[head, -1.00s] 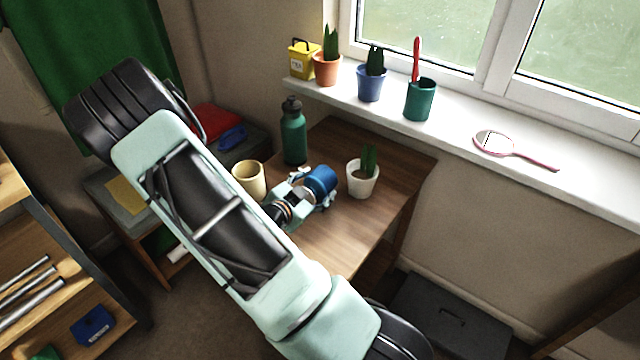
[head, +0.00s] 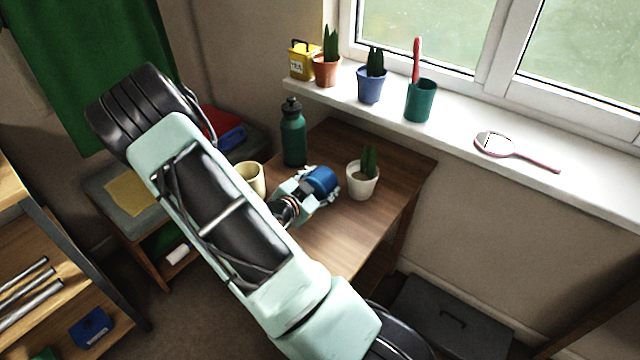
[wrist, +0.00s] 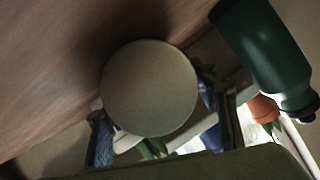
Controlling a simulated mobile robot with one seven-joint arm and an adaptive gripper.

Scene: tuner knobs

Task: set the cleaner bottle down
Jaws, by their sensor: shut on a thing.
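My gripper (head: 318,190) is over the wooden table in the head view, shut on a blue rounded thing (head: 323,179). I take this to be the cleaner bottle, though no neck or label shows. In the wrist view a round, pale end face (wrist: 150,88) sits between my two fingers and hides the rest of the held thing. Whether it touches the table cannot be told. The wooden table (head: 335,240) has bare top in front of and to the right of my gripper.
A green bottle (head: 293,137) stands behind my gripper; it also shows in the wrist view (wrist: 265,50). A cream mug (head: 250,178) is close on the left, and a white potted plant (head: 361,182) close on the right. The windowsill (head: 460,125) holds several items.

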